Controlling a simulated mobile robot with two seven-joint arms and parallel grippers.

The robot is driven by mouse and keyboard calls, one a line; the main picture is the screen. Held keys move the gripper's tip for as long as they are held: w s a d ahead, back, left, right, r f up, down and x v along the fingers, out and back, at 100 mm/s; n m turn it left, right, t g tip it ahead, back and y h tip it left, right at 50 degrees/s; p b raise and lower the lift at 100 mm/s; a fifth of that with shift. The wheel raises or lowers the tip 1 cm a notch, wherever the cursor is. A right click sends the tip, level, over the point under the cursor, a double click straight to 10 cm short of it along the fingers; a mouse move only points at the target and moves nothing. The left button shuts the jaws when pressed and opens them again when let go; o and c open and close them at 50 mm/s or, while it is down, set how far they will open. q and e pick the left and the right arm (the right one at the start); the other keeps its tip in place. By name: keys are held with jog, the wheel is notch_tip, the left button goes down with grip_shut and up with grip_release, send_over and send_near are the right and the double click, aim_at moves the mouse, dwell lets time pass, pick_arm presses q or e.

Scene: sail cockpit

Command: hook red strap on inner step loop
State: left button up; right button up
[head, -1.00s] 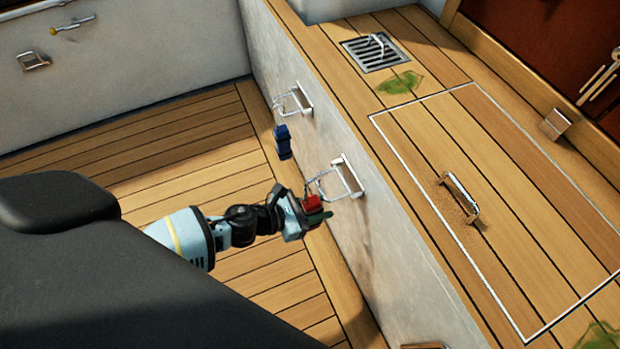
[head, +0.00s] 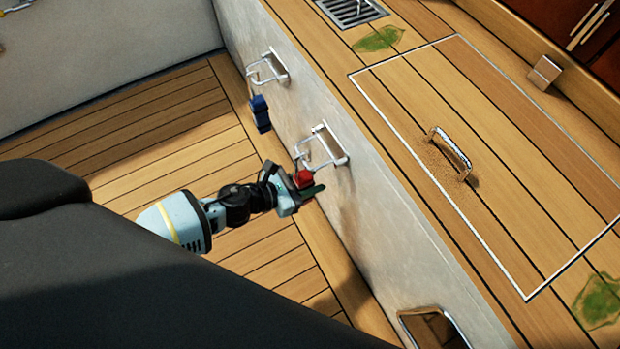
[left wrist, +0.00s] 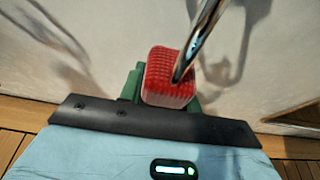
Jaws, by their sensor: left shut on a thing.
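The red strap piece (head: 303,179), a small red block with a metal hook, is between the jaws of my left gripper (head: 307,188), which is shut on it. In the left wrist view the red block (left wrist: 168,78) fills the jaws, and a shiny metal rod (left wrist: 203,38) rises from it. The middle metal step loop (head: 331,150) sticks out of the pale wall just above the red block. Thin metal from the block reaches the loop's outer end; I cannot tell whether the hook is around the loop bar. My right gripper is not in view.
A blue strap piece (head: 260,113) hangs from the farther step loop (head: 269,68). The wooden bench (head: 400,150) has a hatch handle (head: 452,153). The plank floor (head: 170,135) left of my arm is clear.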

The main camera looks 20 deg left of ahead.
pick_arm(q)
jog(key=o, duration=1.1)
jog(key=shift+o, duration=0.8)
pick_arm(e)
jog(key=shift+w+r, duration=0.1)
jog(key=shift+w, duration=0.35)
pick_arm(q)
jog(key=p+v, duration=0.1)
jog(key=v, duration=0.7)
jog(key=shift+p, duration=0.4)
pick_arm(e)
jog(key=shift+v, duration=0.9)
pick_arm(q)
jog(key=shift+f, duration=0.1)
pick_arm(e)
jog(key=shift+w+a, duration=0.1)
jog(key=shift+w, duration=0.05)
